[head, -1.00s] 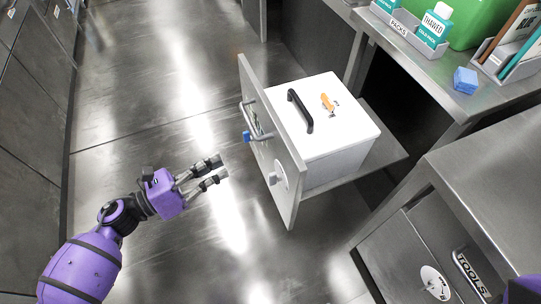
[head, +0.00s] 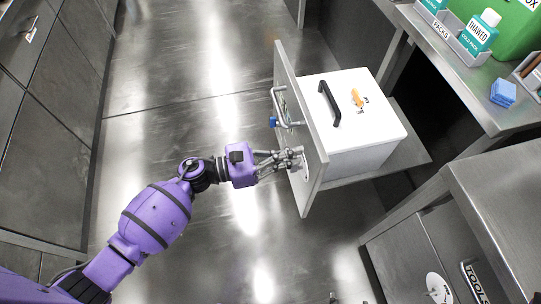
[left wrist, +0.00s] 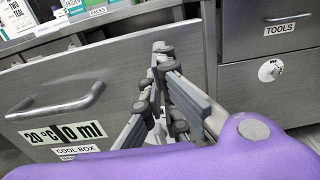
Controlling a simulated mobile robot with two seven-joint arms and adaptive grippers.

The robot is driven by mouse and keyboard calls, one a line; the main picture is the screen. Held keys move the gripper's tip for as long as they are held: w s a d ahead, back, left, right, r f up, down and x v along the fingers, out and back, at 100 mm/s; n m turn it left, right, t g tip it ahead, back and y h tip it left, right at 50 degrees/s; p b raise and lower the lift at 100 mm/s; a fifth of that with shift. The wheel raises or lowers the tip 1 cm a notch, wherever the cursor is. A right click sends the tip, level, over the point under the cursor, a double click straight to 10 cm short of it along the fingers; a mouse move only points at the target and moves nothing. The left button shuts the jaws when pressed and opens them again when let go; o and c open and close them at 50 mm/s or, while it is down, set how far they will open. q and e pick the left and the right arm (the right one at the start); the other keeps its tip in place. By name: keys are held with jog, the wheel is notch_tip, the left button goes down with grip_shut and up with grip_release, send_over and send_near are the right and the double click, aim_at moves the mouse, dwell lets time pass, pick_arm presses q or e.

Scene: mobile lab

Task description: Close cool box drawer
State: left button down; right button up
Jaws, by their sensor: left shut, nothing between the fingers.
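The cool box drawer (head: 291,87) is pulled out from under the bench, its grey front facing left in the head view. A white cool box (head: 370,130) with a black handle stands in it. My left gripper (head: 298,158) is shut and empty, its fingertips at the lower part of the drawer front, beside the bar handle (head: 283,110). In the left wrist view the gripper (left wrist: 163,55) is in front of the drawer front (left wrist: 115,75), to the right of the handle (left wrist: 60,105) and the COOL BOX label (left wrist: 75,150). Whether the fingers touch the panel is unclear. My right gripper is out of view.
A TOOLS drawer (head: 470,280) is at the lower right, apart from the cool box drawer. The bench top (head: 455,65) holds a cold packs tray, thawed bottles and a blue block (head: 503,92). The floor (head: 170,90) left of the drawer is clear.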

pick_arm(q)
jog(key=shift+x, duration=1)
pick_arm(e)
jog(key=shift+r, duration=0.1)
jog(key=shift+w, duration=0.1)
